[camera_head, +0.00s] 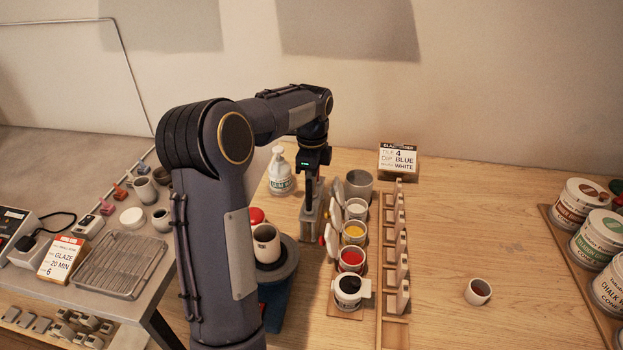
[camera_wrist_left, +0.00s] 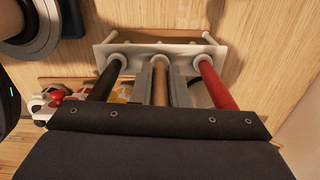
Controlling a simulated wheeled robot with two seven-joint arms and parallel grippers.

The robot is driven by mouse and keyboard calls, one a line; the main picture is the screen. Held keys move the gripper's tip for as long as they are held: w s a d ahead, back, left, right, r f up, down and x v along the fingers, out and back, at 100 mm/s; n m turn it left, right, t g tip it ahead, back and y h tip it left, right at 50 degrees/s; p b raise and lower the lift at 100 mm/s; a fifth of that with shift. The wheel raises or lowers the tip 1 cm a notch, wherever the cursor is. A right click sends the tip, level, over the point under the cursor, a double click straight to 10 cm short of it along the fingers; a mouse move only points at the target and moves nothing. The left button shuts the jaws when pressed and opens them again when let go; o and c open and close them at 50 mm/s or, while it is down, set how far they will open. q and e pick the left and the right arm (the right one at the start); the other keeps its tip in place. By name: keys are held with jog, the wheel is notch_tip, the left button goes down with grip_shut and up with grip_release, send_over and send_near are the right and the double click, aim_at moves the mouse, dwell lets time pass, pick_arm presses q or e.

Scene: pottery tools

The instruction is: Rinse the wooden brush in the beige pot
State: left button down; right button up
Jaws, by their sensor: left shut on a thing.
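The wooden brush (camera_wrist_left: 160,85) shows in the left wrist view as a tan handle. It is in the middle slot of a pale rack (camera_wrist_left: 195,50), between a black handle and a red handle. My left gripper (camera_wrist_left: 161,92) is shut on the wooden handle, with a grey finger on each side. In the head view the left gripper (camera_head: 312,192) points down at the rack; the brush is hardly visible there. A greyish-beige pot (camera_head: 361,178) stands just right of the gripper, behind the row of colour pots. My right gripper is not in view.
Colour pots (camera_head: 351,259) and a wooden rack (camera_head: 402,256) stand right of the gripper. A cup (camera_head: 266,249) sits on a dark wheel (camera_head: 282,265) in front. A pump bottle (camera_head: 280,173) is behind left. A small cup (camera_head: 478,291) stands on mostly clear table to the right.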

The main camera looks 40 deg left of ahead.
pick_arm(q)
jog(key=shift+f, duration=0.25)
dwell(0.6)
jog(key=c, duration=1.3)
grip_release()
jog(key=shift+c, duration=0.2)
notch_tip(320, 180, up, 8)
jog(key=shift+f, duration=0.1)
